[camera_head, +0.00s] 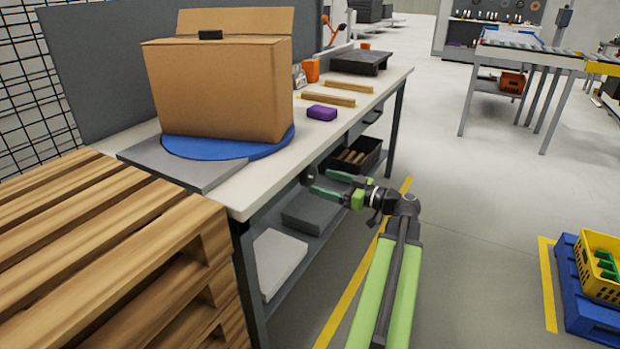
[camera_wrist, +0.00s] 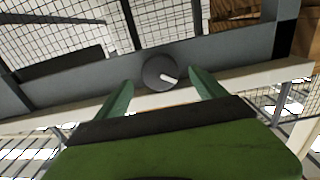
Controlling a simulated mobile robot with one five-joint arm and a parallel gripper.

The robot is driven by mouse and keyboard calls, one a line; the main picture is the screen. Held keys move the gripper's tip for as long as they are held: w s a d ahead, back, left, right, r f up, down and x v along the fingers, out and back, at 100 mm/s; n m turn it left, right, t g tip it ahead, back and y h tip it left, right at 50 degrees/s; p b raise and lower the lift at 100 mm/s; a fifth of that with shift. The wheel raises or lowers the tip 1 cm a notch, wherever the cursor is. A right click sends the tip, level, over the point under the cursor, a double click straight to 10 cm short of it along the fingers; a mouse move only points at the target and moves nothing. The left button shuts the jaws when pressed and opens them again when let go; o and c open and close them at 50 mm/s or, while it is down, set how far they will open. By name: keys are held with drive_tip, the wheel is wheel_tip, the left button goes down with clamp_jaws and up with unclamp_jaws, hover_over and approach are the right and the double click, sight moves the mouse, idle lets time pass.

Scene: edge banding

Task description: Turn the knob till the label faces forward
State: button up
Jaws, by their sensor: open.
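A round dark knob (camera_wrist: 158,73) with a white pointer sits on the grey front rail of the workbench. In the wrist view the pointer points right and slightly down. The knob also shows small and dark in the head view (camera_head: 308,175). My gripper (camera_wrist: 162,88) is open and empty, its green fingertips on either side of and a little short of the knob; contact is not visible. In the head view my gripper (camera_head: 320,182) is at the bench's front edge. A cardboard box (camera_head: 220,90) stands on a blue turntable (camera_head: 262,150). No label shows on its visible faces.
The workbench (camera_head: 345,115) carries a purple block (camera_head: 322,113), wooden strips (camera_head: 328,98) and an orange cup (camera_head: 311,70). A wooden pallet stack (camera_head: 110,240) stands at the left. A black bin (camera_head: 355,157) is under the bench.

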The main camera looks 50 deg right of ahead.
sight(312, 178)
drive_tip(key=x, duration=0.6)
drive_tip(key=shift+c, duration=0.2)
drive_tip(key=c, duration=1.3)
